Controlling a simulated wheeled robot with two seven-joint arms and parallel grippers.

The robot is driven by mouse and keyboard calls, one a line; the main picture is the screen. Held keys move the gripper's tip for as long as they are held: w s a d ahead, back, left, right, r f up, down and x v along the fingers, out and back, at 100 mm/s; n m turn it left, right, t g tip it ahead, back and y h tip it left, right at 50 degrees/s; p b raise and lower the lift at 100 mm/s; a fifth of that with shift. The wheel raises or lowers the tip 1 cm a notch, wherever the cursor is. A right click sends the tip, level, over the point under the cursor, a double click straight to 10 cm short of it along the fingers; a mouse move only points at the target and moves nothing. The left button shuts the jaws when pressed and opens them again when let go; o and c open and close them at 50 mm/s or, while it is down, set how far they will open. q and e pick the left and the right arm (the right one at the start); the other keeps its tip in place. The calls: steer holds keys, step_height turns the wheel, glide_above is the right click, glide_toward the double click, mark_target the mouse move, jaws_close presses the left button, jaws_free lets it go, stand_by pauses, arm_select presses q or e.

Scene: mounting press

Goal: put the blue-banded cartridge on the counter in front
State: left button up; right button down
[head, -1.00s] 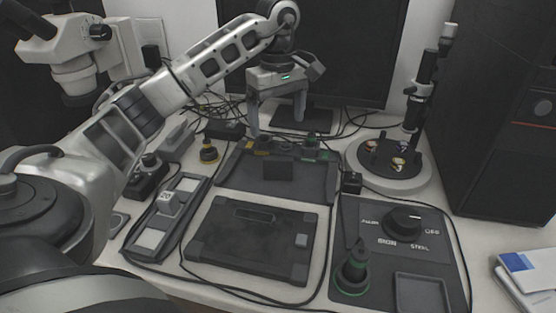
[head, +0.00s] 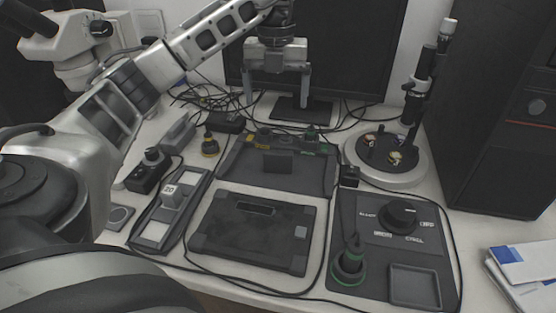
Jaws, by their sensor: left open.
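I cannot make out a blue-banded cartridge in the head view. A green-banded one (head: 349,264) stands on the control panel at the front right. My left gripper (head: 277,103) is open and empty, high above the back of the rack tray and in front of the monitor. My right gripper is not in view.
A flat dark case (head: 253,245) lies at front centre, beside a panel with a knob (head: 401,216). A round stand (head: 398,173) with a post is at the right. A microscope (head: 75,50) stands at the left. Cables cross the counter.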

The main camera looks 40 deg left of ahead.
arm_select(q)
steer(key=b, duration=0.2)
glide_above(278, 152)
step_height(278, 152, down, 6)
steer(key=shift+a+r, duration=0.15)
steer(key=shift+r, duration=0.05)
step_height(278, 152, down, 4)
steer(key=shift+r, duration=0.1)
step_height(278, 152, down, 6)
steer(key=shift+r+p, duration=0.25)
steer(key=shift+p, duration=0.15)
steer(key=shift+f, duration=0.45)
steer(key=c, duration=1.2)
steer(key=shift+o, duration=0.2)
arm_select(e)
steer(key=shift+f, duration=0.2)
arm_select(q)
steer(key=shift+r, duration=0.15)
